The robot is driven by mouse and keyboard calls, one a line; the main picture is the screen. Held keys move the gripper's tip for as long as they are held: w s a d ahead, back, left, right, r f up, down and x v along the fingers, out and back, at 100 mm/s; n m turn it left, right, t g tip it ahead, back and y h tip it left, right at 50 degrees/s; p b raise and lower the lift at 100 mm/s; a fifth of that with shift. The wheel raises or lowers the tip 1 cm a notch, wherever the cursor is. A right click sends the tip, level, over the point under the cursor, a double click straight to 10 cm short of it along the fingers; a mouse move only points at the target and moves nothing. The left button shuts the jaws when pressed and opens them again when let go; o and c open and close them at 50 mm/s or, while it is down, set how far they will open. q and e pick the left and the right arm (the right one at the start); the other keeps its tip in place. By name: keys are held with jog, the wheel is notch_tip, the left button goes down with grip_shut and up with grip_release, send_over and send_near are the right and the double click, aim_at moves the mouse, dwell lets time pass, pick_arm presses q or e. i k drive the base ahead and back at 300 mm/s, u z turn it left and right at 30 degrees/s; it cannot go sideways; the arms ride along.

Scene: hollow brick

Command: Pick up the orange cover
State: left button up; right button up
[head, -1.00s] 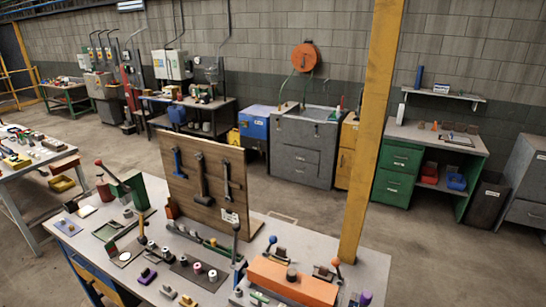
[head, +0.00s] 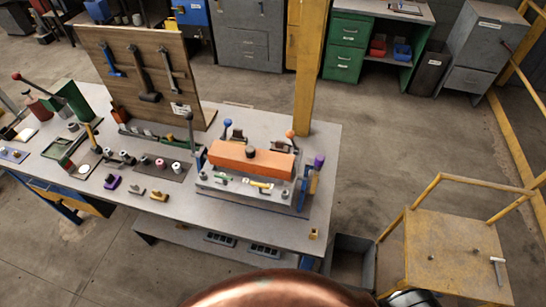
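The orange cover (head: 228,158) is a long block-shaped lid with a dark round knob (head: 250,153) on top. It sits on a grey metal fixture (head: 248,193) near the right end of the workbench (head: 178,211) in the head view. Coloured levers and small parts surround it, including a blue-topped lever behind it and a purple-topped piece at its right. Neither gripper can be made out. A copper-coloured rounded surface fills the bottom middle of the view, and I cannot tell what it is.
A wooden tool board (head: 150,75) stands upright behind the bench's left part. A yellow post (head: 312,60) rises behind the cover. A yellow railed cart (head: 455,245) and a grey bin (head: 352,260) stand at right.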

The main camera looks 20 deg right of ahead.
aim_at(249, 159)
jog(key=z, duration=1.1)
jog(key=k, duration=1)
jog(key=u, duration=1)
jog(key=i, duration=0.5)
jog(key=u, duration=0.1)
